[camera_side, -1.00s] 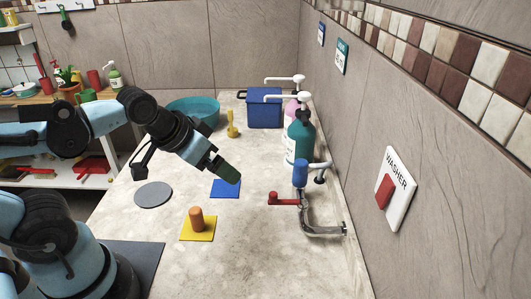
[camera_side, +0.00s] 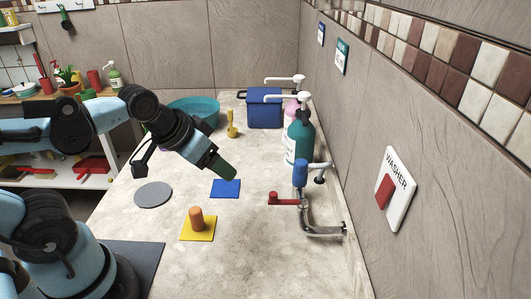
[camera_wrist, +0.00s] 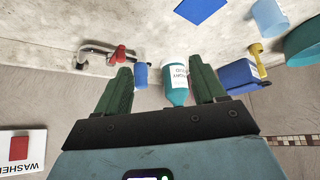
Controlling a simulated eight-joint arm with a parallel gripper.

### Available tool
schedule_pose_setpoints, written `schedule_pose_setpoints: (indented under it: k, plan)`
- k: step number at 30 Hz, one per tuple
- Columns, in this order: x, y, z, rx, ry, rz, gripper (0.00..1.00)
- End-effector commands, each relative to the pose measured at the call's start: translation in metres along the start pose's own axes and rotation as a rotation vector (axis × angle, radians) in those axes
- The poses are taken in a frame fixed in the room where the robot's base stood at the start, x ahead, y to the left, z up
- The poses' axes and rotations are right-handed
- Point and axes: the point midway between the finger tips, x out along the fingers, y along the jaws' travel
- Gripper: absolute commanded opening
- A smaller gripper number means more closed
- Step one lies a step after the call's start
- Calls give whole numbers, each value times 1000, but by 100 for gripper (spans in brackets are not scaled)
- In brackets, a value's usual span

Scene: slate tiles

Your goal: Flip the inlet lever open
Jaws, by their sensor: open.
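A red lever (camera_side: 284,199) sticks out to the left from a metal pipe (camera_side: 322,230) low by the right wall. I take it as the inlet lever. In the wrist view the red lever (camera_wrist: 118,55) shows by the left fingertip, with the blue cylinder (camera_wrist: 141,76) between the fingers. My gripper (camera_side: 228,172) is above the counter, left of the lever and apart from it. In the wrist view my gripper (camera_wrist: 160,64) has its two green fingers spread, with nothing held.
Teal pump bottle (camera_side: 300,140) and blue bin (camera_side: 264,108) stand behind the fitting. An orange peg (camera_side: 196,218) is on a yellow square (camera_side: 202,235). A blue square (camera_side: 225,188) and grey disc (camera_side: 153,195) lie flat. A washer plate (camera_side: 397,205) is on the wall.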

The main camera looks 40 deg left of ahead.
Motion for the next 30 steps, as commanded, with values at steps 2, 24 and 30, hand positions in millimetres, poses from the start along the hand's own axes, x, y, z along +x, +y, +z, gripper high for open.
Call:
schedule_pose_setpoints:
  k: [2, 24, 30]
  plan:
    - [1, -4, -2, -13, -30, 15, 57]
    - [11, -38, -41, -40, -175, 458, 0]
    - [11, -38, -42, -37, -173, 469, 0]
